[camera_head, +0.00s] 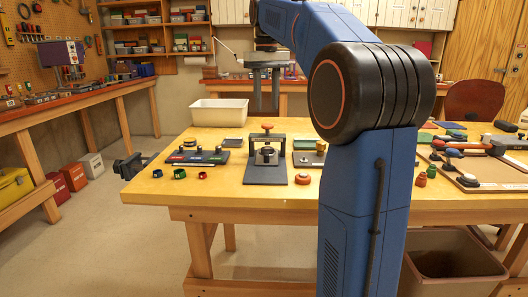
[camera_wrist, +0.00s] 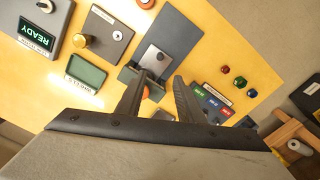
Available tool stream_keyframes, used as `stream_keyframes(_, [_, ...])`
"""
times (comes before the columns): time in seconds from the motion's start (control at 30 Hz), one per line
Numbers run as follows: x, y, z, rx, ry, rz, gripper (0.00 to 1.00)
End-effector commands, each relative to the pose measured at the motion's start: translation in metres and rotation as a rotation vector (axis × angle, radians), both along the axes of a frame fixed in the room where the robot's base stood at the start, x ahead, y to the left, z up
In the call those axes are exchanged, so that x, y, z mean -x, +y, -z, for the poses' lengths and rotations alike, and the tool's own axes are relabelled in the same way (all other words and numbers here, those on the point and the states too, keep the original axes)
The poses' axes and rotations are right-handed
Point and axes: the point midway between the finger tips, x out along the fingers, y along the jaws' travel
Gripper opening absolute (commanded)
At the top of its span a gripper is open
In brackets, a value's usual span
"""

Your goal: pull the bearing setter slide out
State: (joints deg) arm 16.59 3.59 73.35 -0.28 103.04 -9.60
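A black round part sits inside the frame, on what may be the slide. In the wrist view a light grey plate with a small dark knob, possibly the slide (camera_wrist: 152,58), shows by the fingertips, on the blue-grey base. My gripper (camera_head: 266,108) is open and empty, pointing down above the fixture. In the wrist view my gripper (camera_wrist: 157,82) partly hides the frame; the red-orange knob shows between its fingers.
Left of the fixture is a dark tray with coloured labels (camera_head: 197,157), with small coloured rings in front. A cream bin (camera_head: 219,112) stands behind. A red knob (camera_head: 303,179) lies in front.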

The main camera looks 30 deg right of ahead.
Motion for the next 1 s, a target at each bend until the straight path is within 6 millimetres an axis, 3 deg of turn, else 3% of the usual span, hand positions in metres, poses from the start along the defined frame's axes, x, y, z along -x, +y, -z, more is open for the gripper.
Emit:
stream_keyframes(0.27, [0.001,0.0,0.027,0.0,0.002,0.0,0.34])
stream_keyframes(1.0, [0.0,-0.001,0.153,0.0,0.001,0.0,0.34])
